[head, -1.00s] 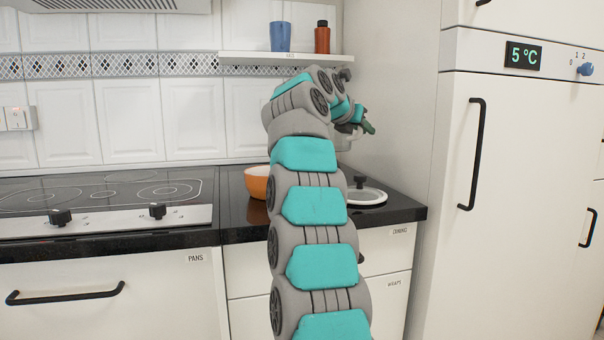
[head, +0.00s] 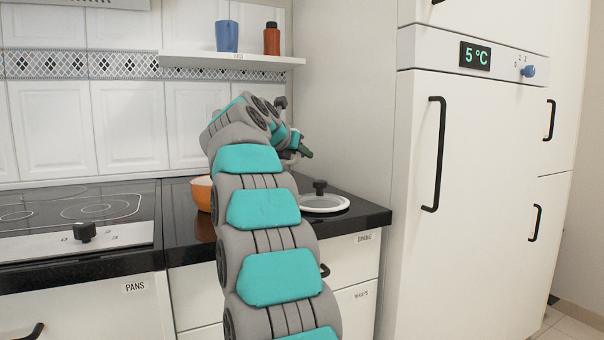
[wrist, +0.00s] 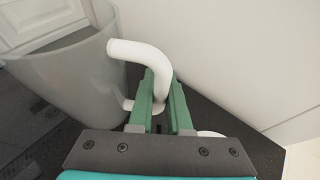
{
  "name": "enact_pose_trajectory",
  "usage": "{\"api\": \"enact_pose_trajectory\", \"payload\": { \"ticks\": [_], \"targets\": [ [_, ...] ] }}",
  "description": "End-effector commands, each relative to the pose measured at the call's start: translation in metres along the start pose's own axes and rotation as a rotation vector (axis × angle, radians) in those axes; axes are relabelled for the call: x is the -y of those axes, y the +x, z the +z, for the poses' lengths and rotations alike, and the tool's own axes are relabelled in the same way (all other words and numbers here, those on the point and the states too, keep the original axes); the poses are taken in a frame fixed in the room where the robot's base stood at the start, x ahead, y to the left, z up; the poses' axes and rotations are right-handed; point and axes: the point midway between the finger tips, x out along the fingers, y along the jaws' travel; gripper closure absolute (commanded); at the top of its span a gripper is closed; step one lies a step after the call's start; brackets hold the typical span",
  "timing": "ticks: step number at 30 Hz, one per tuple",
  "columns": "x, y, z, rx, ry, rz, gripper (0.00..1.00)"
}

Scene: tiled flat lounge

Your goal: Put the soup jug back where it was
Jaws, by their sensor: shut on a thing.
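The soup jug (wrist: 68,92) is a grey, see-through vessel with a white curved handle, at the left of the wrist view. My gripper (wrist: 160,88), with green fingers, is shut on the jug's handle, to the right of the body. In the head view my gripper (head: 303,150) is beyond my arm, above the back of the dark counter (head: 362,214). There the jug is almost wholly hidden by my arm. I cannot tell whether its base touches the counter.
A white round lid with a black knob (head: 322,203) lies on the counter's right part. An orange bowl (head: 202,194) is partly behind my arm, beside the hob (head: 75,210). A shelf (head: 232,61) holds a blue cup (head: 227,36) and a brown bottle (head: 272,38). A tall fridge (head: 470,190) stands right.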

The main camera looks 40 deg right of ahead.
Motion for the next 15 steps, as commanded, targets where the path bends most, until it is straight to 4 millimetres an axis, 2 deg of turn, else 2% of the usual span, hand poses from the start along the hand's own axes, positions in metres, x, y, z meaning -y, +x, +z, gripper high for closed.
{"api": "enact_pose_trajectory", "payload": {
  "ticks": [5, 15],
  "targets": [
    [0.001, 0.003, -0.007, -0.001, -0.001, -0.002, 1.0],
    [0.001, 0.015, -0.036, -0.001, -0.001, -0.002, 1.0]
  ]
}}
